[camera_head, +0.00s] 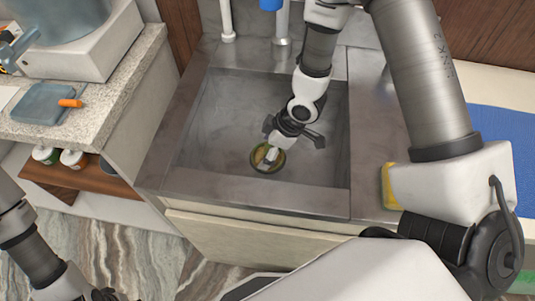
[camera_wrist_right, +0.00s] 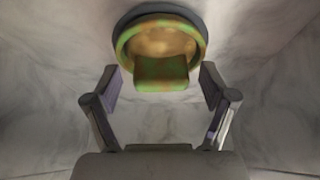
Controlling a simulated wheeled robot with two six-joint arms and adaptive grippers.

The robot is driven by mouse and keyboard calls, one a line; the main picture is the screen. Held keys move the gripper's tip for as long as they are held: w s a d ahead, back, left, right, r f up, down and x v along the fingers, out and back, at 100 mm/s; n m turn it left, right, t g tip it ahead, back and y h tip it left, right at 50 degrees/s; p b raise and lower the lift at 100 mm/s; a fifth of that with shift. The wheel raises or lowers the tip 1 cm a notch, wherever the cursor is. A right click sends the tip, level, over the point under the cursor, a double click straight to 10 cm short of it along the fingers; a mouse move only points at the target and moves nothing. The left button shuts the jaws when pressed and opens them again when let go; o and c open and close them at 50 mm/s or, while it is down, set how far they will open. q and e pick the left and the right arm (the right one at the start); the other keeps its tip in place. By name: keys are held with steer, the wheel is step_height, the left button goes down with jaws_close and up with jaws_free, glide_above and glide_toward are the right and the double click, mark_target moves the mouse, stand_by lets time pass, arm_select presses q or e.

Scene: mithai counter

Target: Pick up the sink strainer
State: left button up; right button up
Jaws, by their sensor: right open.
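The sink strainer (camera_head: 264,158) is a small round piece with a dark rim and a greenish-gold inside, on the floor of the metal sink. In the right wrist view the strainer (camera_wrist_right: 160,45) has a raised block-like tab at its near side. My right gripper (camera_head: 271,150) is down in the sink at the strainer and partly covers it in the head view. In the right wrist view its fingers (camera_wrist_right: 160,95) are open, one to each side of the tab, with gaps on both sides. My left gripper (camera_head: 92,296) is only partly in view at the bottom left.
The sink (camera_head: 205,180) has walls around my right gripper. A tap (camera_head: 282,30) stands at the back. A yellow sponge-like item (camera_head: 390,187) lies on the right-hand ledge. A stone counter (camera_head: 125,75) holds a tray with an orange item (camera_head: 70,103) at left.

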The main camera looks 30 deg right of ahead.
steer(key=shift+r, duration=0.1)
steer(key=c, duration=1.2)
steer(key=shift+c, duration=0.2)
